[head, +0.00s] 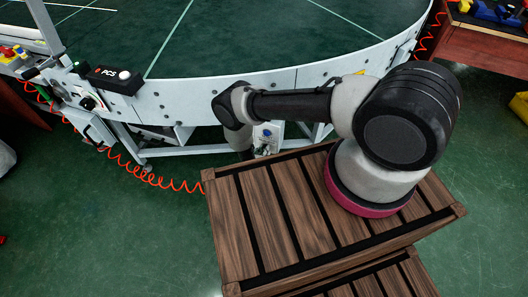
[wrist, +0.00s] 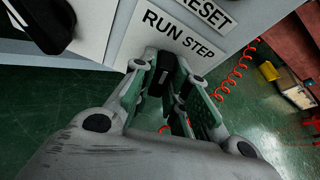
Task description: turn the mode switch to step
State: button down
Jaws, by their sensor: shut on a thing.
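The mode switch (wrist: 166,72) is a dark knob just below the printed words RUN and STEP on a white panel (wrist: 128,38) in the wrist view. My gripper (wrist: 163,66) has its two fingers on either side of the knob and is shut on it. The fingers hide much of the knob, so I cannot tell which word it points to. In the head view, a small light control box (head: 267,136) with a blue button shows beside my wrist. The switch itself is not clear there.
A RESET label (wrist: 206,10) is above the switch, and a black part (wrist: 45,22) is at upper left. The curved conveyor (head: 270,45) stands behind the box. An orange coiled cable (head: 150,178) hangs to the left. Green floor (head: 110,235) lies open at lower left.

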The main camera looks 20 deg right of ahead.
jog(key=shift+s+d+m+t+y, duration=0.1)
jog(key=shift+m+t+y, duration=0.6)
jog(key=shift+m, duration=0.75)
jog(key=shift+s+d+m+t+y, duration=0.1)
jog(key=shift+m+t+y, duration=0.4)
jog(key=shift+m+y, duration=0.7)
jog(key=shift+w+m, duration=0.1)
jog(key=shift+m, duration=0.35)
jog(key=c, duration=1.4)
grip_release()
jog(key=v, duration=0.7)
jog(key=shift+s+a+f, duration=0.1)
jog(key=shift+s+a, duration=0.1)
jog(key=shift+s, duration=0.05)
